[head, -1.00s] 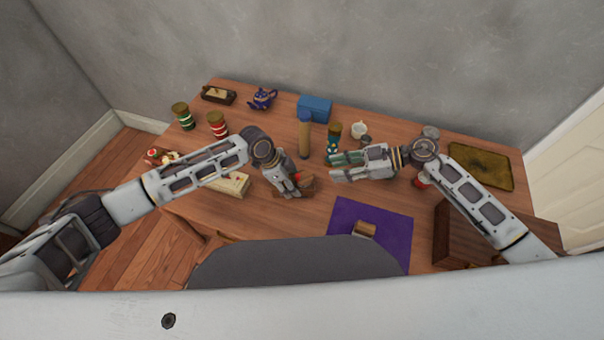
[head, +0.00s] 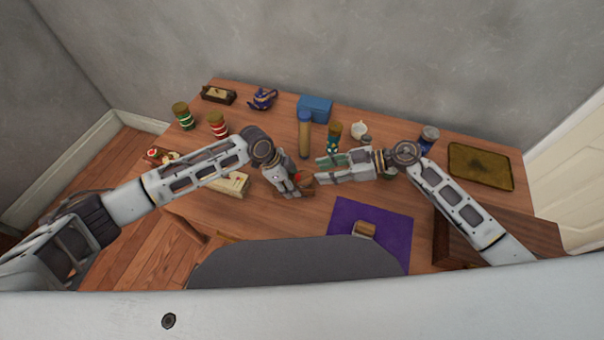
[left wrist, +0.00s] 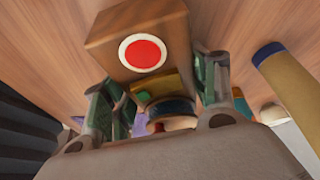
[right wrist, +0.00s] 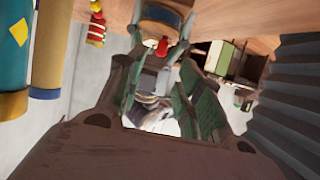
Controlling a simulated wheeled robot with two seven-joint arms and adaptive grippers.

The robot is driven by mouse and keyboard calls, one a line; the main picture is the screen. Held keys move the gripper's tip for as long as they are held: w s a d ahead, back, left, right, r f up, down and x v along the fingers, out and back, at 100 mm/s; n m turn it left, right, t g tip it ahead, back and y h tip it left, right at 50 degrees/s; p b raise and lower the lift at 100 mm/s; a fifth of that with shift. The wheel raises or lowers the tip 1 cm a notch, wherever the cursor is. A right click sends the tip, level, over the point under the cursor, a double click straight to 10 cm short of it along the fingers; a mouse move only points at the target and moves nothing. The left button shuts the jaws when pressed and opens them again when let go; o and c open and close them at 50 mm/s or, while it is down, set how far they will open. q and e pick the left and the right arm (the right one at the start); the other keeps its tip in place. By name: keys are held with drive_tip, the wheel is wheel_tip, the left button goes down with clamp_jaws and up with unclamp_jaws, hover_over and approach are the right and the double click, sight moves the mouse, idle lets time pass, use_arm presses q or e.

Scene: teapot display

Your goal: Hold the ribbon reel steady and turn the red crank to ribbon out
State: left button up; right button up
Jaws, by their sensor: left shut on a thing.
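The ribbon reel (head: 308,181) is a small wooden block with a spool, mostly hidden by my left gripper (head: 293,192) in the head view. The left wrist view shows its wooden block (left wrist: 112,38) with a red-and-white disc, and a blue-edged spool (left wrist: 172,105) behind. My left gripper (left wrist: 158,80) is shut on the reel, one finger on each side. The red crank (right wrist: 163,47) shows as a small knob below the spool in the right wrist view. My right gripper (right wrist: 160,65) is open, its fingers apart on either side of the knob; I cannot tell whether they touch it.
A tall tan cylinder with a blue top (head: 305,138), a teal jar (head: 333,133) and a white cup (head: 360,130) stand behind the grippers. A purple mat (head: 390,222) lies in front with a small brown piece (head: 364,229). A cream box (head: 236,184) lies left.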

sight(302, 180)
drive_tip(key=shift+x, duration=3.9)
clamp_jaws()
